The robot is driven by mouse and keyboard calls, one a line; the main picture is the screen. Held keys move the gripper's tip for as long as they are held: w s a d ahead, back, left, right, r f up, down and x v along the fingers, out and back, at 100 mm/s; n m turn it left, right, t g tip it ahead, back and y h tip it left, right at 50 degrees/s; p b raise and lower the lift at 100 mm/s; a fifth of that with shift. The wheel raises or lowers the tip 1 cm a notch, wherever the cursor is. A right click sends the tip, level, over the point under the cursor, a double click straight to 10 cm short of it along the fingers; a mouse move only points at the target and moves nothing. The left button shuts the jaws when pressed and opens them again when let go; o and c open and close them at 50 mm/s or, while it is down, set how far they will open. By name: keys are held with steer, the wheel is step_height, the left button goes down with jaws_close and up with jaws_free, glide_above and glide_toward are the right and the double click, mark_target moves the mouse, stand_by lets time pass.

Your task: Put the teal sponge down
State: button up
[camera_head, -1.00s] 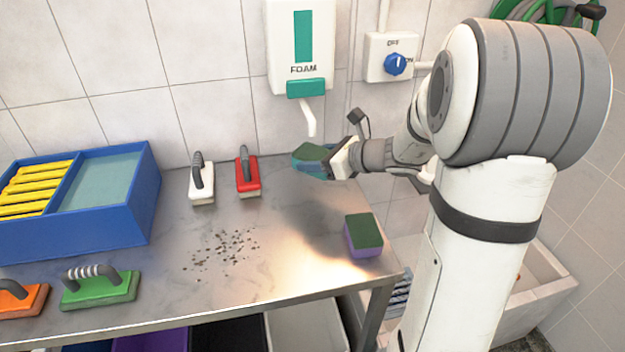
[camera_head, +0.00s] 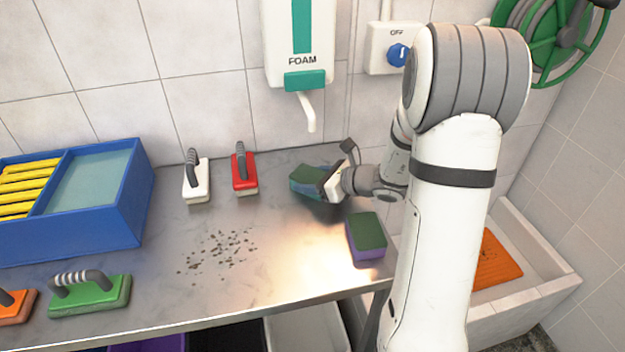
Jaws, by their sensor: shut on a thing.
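The teal sponge (camera_head: 308,182) has a dark green top and a blue-teal body. It is at the back right of the metal table (camera_head: 290,235), below the foam dispenser. My gripper (camera_head: 328,182) is shut on its right end, and the sponge tilts a little. It is at or very near the table top; I cannot tell whether it touches. Part of the sponge is hidden behind the gripper.
A purple sponge with a green top (camera_head: 366,238) lies close in front of my gripper. A red brush (camera_head: 244,172) and a white brush (camera_head: 196,182) stand to the left. Dark crumbs (camera_head: 215,250) lie mid-table. The foam dispenser (camera_head: 300,45) hangs above; a sink (camera_head: 540,285) is at right.

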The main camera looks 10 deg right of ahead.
steer(key=shift+s, duration=0.1)
steer(key=shift+f, duration=0.2)
steer(key=o, duration=0.9)
steer(key=shift+r, duration=0.1)
steer(key=shift+o, duration=0.2)
